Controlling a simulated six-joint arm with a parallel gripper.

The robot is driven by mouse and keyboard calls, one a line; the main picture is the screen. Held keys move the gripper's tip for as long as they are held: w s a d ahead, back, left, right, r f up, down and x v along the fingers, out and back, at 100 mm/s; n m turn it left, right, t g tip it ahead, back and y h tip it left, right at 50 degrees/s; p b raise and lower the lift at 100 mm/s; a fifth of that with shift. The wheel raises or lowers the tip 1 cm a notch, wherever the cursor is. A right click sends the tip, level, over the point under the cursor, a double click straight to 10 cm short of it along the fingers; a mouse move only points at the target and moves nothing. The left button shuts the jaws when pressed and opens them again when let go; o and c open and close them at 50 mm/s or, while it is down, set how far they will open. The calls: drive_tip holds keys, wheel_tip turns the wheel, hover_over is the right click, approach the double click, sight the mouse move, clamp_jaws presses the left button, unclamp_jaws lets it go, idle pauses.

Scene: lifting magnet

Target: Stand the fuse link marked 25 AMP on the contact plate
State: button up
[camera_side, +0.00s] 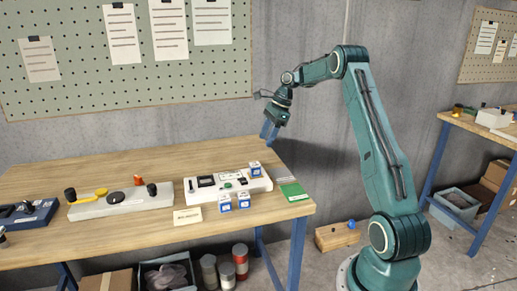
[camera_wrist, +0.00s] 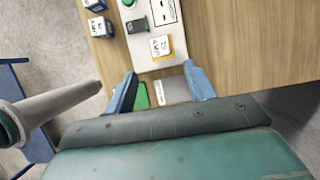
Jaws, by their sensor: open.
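Three small blue-and-white blocks, which look like fuse links, are in view; their markings are too small to read. One block (camera_side: 254,169) stands on the right end of a white unit (camera_side: 200,197). Two more, a left block (camera_side: 224,203) and a right block (camera_side: 243,201), stand on the table in front of the unit. In the wrist view the block on the unit (camera_wrist: 160,46) is just beyond my fingertips. I cannot tell which part is the contact plate. My gripper (camera_side: 270,128) is open and empty, above the table's right end; its blue fingers (camera_wrist: 160,87) show in the wrist view.
A green-and-white card (camera_side: 293,191) lies right of the unit. A small sign (camera_side: 187,216) lies at the table's front. A pale device with a yellow lever (camera_side: 120,201) stands further left. The wood behind the devices is largely clear.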

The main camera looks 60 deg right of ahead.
drive_tip(key=s+a+r+n+h, duration=0.1)
drive_tip(key=s+a+r+n, duration=0.1)
drive_tip(key=a+r+n, duration=0.45)
drive_tip(key=s+a+r+n, duration=0.2)
drive_tip(key=a+r, duration=0.1)
drive_tip(key=a, duration=0.6)
drive_tip(key=s+a+r+n+h, duration=0.1)
drive_tip(key=a+r+n, duration=0.3)
drive_tip(key=a, duration=0.4)
drive_tip(key=s+a+n, duration=0.3)
drive_tip(key=s+n, duration=0.1)
drive_tip(key=s, duration=0.2)
drive_tip(key=s+a+f+n+t, duration=0.1)
drive_tip(key=s+a+n, duration=0.3)
drive_tip(key=s, duration=0.3)
drive_tip(key=s+a+f+n+t+h, duration=0.1)
drive_tip(key=s+a+n, duration=0.2)
drive_tip(key=s+n, duration=0.3)
drive_tip(key=shift+s+a+f, duration=0.25)
drive_tip(key=shift+s, duration=0.4)
